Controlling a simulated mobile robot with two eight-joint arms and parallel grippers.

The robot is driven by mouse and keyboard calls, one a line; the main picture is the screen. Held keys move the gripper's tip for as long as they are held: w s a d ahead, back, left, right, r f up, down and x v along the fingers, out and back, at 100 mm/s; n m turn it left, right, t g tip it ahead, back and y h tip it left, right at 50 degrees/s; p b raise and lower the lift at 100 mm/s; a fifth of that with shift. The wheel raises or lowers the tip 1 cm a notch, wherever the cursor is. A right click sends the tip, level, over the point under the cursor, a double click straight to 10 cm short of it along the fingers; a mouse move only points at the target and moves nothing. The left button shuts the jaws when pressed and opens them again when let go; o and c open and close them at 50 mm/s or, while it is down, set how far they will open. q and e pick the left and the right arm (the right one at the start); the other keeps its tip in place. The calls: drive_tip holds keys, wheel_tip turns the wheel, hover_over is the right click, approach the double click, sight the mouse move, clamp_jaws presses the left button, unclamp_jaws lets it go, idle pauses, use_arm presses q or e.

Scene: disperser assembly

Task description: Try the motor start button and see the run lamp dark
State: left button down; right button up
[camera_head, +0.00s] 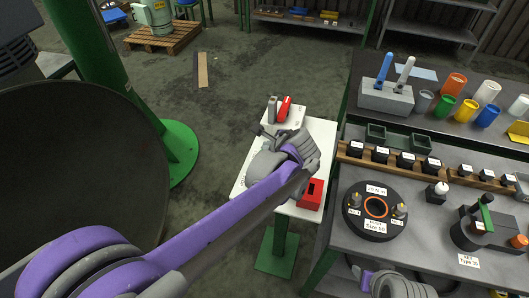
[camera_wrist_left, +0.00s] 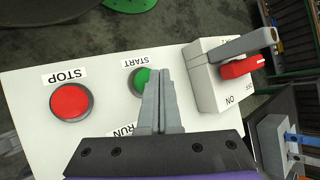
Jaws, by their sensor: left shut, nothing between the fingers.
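The white motor control panel (camera_head: 321,134) lies on a stand in the head view. In the left wrist view it has a red STOP button (camera_wrist_left: 71,102) and a green START button (camera_wrist_left: 139,81). The RUN label (camera_wrist_left: 124,130) shows partly; the run lamp is hidden behind my gripper. My left gripper (camera_wrist_left: 159,72) is shut and empty, its tips over the right side of the START button. I cannot tell whether they touch it. A switch box (camera_wrist_left: 206,84) with a red handle (camera_wrist_left: 242,67), a grey bar and ON/OFF labels stands right of the button.
A red open box (camera_head: 312,194) sits at the stand's near right corner. The workbench (camera_head: 340,238) to the right carries a round black fixture (camera_head: 356,222), labelled black parts and colored cups. Open floor (camera_head: 225,110) lies left of the stand.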

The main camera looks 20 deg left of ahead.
idle(0.4)
use_arm(q)
drive_tip(key=shift+f, duration=0.45)
use_arm(e)
drive_tip(key=shift+s+f, duration=0.15)
drive_tip(key=shift+f, duration=0.2)
use_arm(q)
drive_tip(key=shift+f+b, duration=0.8)
drive_tip(key=shift+f, duration=0.05)
use_arm(e)
drive_tip(key=shift+s+f, duration=0.15)
drive_tip(key=shift+f, duration=0.5)
use_arm(q)
drive_tip(key=shift+r, duration=0.1)
drive_tip(key=shift+r+p, duration=0.8)
drive_tip(key=shift+r, duration=0.4)
use_arm(e)
drive_tip(key=shift+w+r, duration=0.3)
drive_tip(key=shift+r, duration=0.65)
use_arm(q)
drive_tip(key=shift+r, duration=0.1)
drive_tip(key=shift+r+p, duration=1.4)
drive_tip(key=shift+r, duration=1.1)
drive_tip(key=shift+f, duration=0.1)
use_arm(e)
drive_tip(key=r, duration=0.2)
drive_tip(key=w+r, duration=0.1)
drive_tip(key=shift+w+r, duration=0.15)
drive_tip(key=shift+r, duration=0.2)
